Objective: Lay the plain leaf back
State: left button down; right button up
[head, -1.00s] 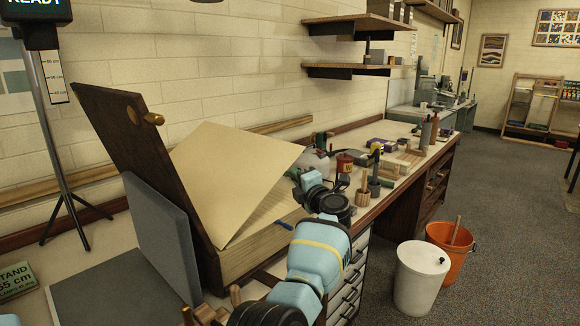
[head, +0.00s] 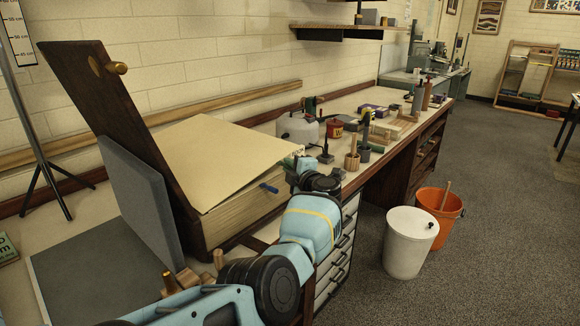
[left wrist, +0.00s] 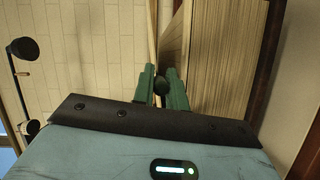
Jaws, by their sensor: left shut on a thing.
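The plain leaf (head: 215,155) is a large cream sheet on the thick book. It slopes gently over the page block (head: 245,208), its near edge close above the block. The book's dark wooden cover (head: 105,115) stands open at the left. My left gripper (head: 293,161) is at the leaf's right edge, its fingers mostly hidden by my arm. In the left wrist view the green fingers (left wrist: 162,88) are shut at the leaf's thin edge (left wrist: 155,35), beside the page block (left wrist: 225,50). The exact grip is hard to see. My right gripper is not in view.
A grey slab (head: 145,200) props the cover. A small blue object (head: 269,187) sticks out at the page block's front. Jars, a red tin (head: 352,124) and wooden pots stand on the bench beyond. White (head: 410,243) and orange (head: 440,210) buckets stand on the floor.

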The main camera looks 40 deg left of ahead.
pick_arm(q)
jog(key=c, duration=1.4)
grip_release()
jog(key=shift+d, duration=0.1)
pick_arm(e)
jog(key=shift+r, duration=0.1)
